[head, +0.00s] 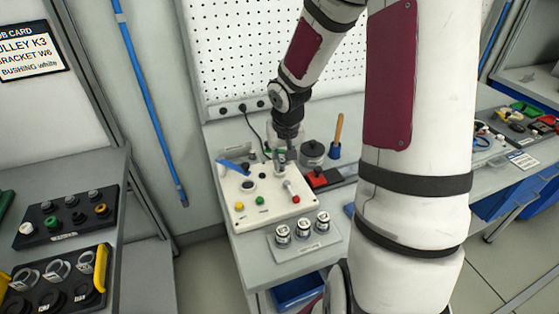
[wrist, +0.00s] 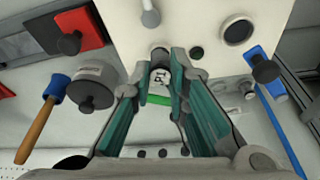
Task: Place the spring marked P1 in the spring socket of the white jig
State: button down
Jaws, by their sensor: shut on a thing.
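In the head view my gripper (head: 283,154) is over the back right part of the white jig (head: 243,213). The wrist view also shows the jig (wrist: 205,22), with a dark round hole (wrist: 197,52) beside the spring's far end. The spring's far end overlaps the jig's edge area; I cannot tell whether it touches or enters a socket.
A grey knobbed pot (head: 312,154) and an upright wooden handle (head: 338,132) stand behind. Several labelled cylinders stand on a grey plate (head: 304,248) in front.

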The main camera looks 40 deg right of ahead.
jog(key=w, duration=0.1)
jog(key=w+d, duration=0.1)
jog(key=w, duration=0.1)
jog(key=shift+d+f, duration=0.2)
jog(key=shift+f, duration=1.7)
jog(key=shift+f+b, duration=0.1)
jog(key=shift+b, duration=0.2)
jog(key=shift+f+b, duration=0.3)
jog(key=shift+f, duration=0.05)
jog(key=shift+w+f, duration=0.1)
jog(key=shift+f, duration=0.1)
jog(key=c, duration=1.5)
grip_release()
jog(key=shift+c, duration=0.2)
jog(key=shift+r, duration=0.1)
